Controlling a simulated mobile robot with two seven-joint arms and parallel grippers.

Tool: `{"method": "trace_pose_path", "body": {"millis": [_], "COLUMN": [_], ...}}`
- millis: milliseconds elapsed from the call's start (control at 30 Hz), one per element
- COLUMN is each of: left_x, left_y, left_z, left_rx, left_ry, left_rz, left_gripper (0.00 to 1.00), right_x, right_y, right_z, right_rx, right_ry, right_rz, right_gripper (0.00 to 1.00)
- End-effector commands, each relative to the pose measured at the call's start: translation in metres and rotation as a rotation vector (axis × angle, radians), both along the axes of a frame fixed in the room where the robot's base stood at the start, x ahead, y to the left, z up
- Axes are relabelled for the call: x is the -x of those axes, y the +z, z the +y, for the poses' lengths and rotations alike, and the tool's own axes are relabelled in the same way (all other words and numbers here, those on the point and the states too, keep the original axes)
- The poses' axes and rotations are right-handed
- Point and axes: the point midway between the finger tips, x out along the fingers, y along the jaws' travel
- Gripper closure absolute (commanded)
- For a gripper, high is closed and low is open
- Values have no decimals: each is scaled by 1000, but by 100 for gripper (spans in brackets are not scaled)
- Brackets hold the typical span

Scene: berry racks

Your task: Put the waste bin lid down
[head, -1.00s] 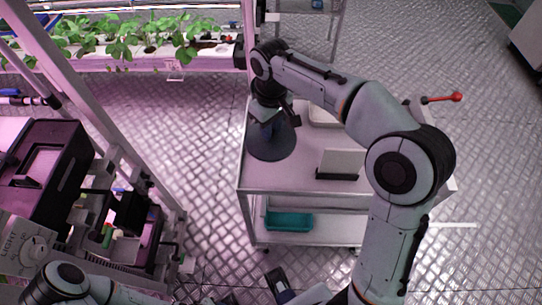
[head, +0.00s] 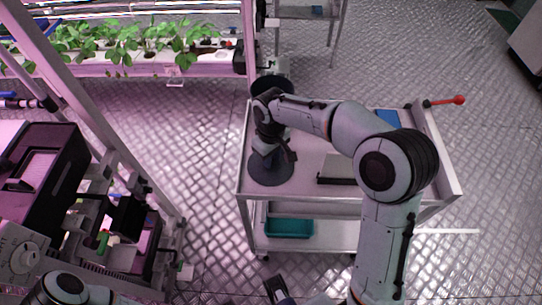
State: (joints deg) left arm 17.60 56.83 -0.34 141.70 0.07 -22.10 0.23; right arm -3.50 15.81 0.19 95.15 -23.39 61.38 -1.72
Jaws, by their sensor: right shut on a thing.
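The waste bin lid (head: 270,174) is a dark grey, round, cone-like piece over the left part of the trolley's white top. My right gripper (head: 270,150) is above it, pointing down and shut on its upper part. The lid looks upright and low over the top; I cannot tell whether it touches. A dark round shape (head: 272,84), probably the waste bin, shows at the trolley's far left corner, partly hidden by my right arm. Probably my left gripper (head: 278,288) shows at the bottom edge, its fingers unclear.
The trolley (head: 330,208) has a teal tray (head: 289,228) on its lower shelf. A dark-based panel (head: 337,171) stands right of the lid, and a blue item (head: 388,117) lies farther back. A red-knobbed lever (head: 459,100) sticks out right. A plant rack (head: 140,65) is at the back left.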

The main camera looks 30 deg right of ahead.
Motion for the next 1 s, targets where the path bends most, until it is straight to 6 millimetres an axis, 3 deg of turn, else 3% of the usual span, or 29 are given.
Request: {"method": "trace_pose_path", "body": {"millis": [133,167,233,633,1000], "left_x": [0,0,0,0,-4], "left_y": [-2,-2,-1,1,13], "left_z": [0,0,0,0,0], "left_rx": [0,-1,-1,0,0], "left_ry": [0,1,1,0,-1], "left_rz": [-1,-2,-2,0,-5], "left_gripper": [57,57,57,57,57], "right_x": [0,0,0,0,-1], "right_y": [-3,-4,-3,5,79], "right_z": [0,0,0,0,1], "right_rx": [0,0,0,0,-1], "right_ry": [0,0,0,0,1], "right_rz": [0,0,0,-2,-6], "right_gripper": [100,73,51,51,51]}}
